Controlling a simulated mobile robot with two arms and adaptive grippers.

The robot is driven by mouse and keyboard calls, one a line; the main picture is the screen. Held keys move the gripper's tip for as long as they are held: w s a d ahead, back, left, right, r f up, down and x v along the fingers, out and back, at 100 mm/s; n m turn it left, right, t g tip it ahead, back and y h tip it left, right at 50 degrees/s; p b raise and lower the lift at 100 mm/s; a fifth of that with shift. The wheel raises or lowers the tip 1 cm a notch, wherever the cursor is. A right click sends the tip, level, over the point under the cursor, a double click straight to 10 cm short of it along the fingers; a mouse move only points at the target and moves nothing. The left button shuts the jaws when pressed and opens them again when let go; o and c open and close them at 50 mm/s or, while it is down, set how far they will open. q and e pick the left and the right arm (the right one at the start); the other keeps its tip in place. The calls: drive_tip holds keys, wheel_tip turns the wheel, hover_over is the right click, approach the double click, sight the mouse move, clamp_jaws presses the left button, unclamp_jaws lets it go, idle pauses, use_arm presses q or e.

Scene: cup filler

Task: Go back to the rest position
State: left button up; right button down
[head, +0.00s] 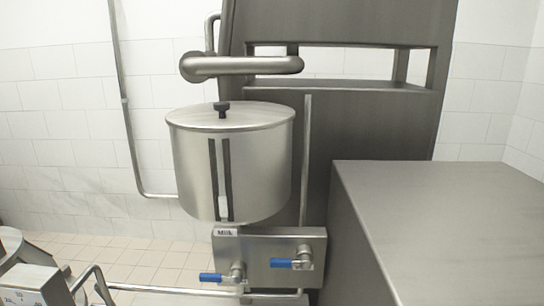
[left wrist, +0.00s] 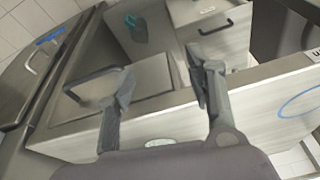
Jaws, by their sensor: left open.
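My left gripper (left wrist: 160,95) shows in the left wrist view with its two fingers spread apart. It is open and nothing is between the fingers. Behind it is a metal surface with a hinged-looking panel and a dark handle (left wrist: 97,83). The head view shows neither gripper. In the head view a steel milk tank (head: 262,170) with a black-knobbed lid stands in the middle. Below it is a metal box labelled Milk (head: 265,262) with two blue-handled valves.
A steel counter (head: 450,215) fills the right of the head view. A tall grey steel cabinet (head: 370,120) stands behind the tank, with a thick pipe (head: 240,66) in front. Metal equipment with a rail (head: 35,280) is at lower left. Tiled floor (head: 115,255) shows on the left.

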use_arm(q)
wheel_tip(320, 180, down, 14)
drive_tip(key=s+b, duration=0.1)
drive_tip(key=s, duration=0.1)
drive_tip(key=s+a+f+g+b, duration=0.2)
drive_tip(key=s+a+f, duration=0.1)
drive_tip(key=s+f, duration=1.5)
wheel_tip(320, 180, down, 3)
drive_tip(key=shift+f+b, duration=0.2)
drive_tip(key=shift+b, duration=0.15)
drive_tip(key=shift+a, duration=0.1)
